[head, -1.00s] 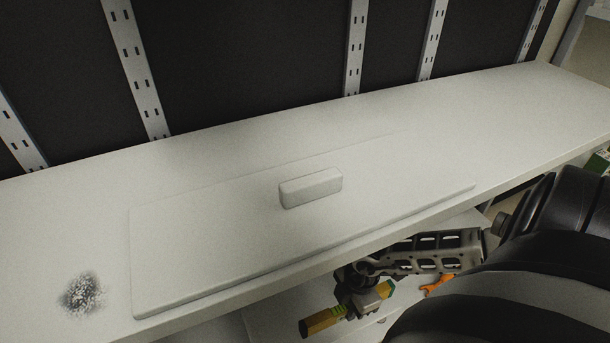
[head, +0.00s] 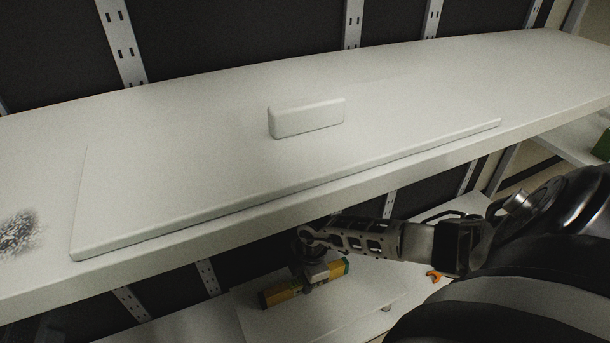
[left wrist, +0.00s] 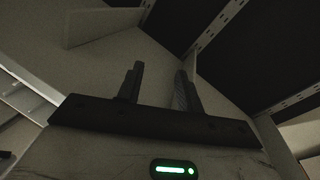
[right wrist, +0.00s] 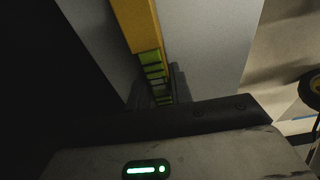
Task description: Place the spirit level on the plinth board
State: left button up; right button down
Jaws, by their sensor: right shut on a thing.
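The plinth board (head: 160,190) is a thin, flat white board lying along the front of the white shelf. My right gripper (head: 313,268) is shut on the spirit level (head: 276,296), a yellow bar with green parts. It holds the level below and in front of the shelf's front edge, apart from the board. In the right wrist view the level (right wrist: 137,22) runs up from between the fingers (right wrist: 163,92), which hide part of it. My left gripper (left wrist: 158,82) is open and empty in the left wrist view; it is outside the head view.
A dark speckled patch (head: 18,232) lies left of the board. Bare shelf (head: 430,75) shows behind and right of it. A lower white shelf (head: 385,290) with a small orange item (head: 434,275) is below.

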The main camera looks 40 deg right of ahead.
jog(key=shift+f, duration=0.3)
pick_arm(q)
jog(key=shift+w+a+r+m+t, duration=0.1)
jog(key=shift+w+r+m+t, duration=0.05)
jog(key=shift+r+m+t, duration=0.2)
pick_arm(e)
jog(key=shift+f, duration=0.1)
jog(key=c, duration=1.3)
grip_release()
jog(key=shift+o, duration=0.2)
pick_arm(q)
jog(key=shift+r, duration=0.1)
